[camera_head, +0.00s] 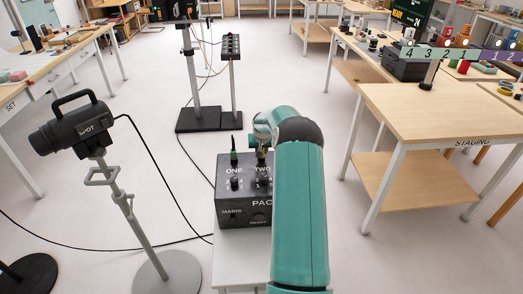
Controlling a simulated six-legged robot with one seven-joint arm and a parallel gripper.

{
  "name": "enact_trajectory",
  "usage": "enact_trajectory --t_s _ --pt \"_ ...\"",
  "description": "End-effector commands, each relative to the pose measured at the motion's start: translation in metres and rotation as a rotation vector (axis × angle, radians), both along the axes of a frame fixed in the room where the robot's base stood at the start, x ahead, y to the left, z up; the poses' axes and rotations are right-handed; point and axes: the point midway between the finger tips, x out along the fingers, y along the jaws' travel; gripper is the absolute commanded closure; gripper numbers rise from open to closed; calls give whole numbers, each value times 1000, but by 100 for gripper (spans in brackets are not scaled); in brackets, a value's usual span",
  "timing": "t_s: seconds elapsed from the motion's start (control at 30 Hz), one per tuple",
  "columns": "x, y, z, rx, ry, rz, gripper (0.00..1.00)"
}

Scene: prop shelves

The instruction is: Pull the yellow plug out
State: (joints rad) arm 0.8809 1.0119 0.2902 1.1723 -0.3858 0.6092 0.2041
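A dark power box (230,203) labelled PAC, the rest of the word hidden, stands on a pale stand in the centre. My gripper (262,148) is over the TWO position, partly hidden behind my teal arm. The yellow plug is not clearly visible; the spot above TWO is covered by my gripper. I cannot tell whether the fingers are open or shut on anything. Two knobs sit on the box's slanted face, with MAINS and READY below.
A black SPOT lamp (75,128) on a grey stand is at the left, its cable on the floor. A STAGING table (440,112) is at the right. A post with a black socket panel (231,47) stands behind the box. Open floor lies between.

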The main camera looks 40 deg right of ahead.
Motion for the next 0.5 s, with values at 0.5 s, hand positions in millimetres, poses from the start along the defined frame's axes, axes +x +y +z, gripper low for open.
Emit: enact_trajectory --t_s 0.5 --pt "0 0 3 0 0 0 100"
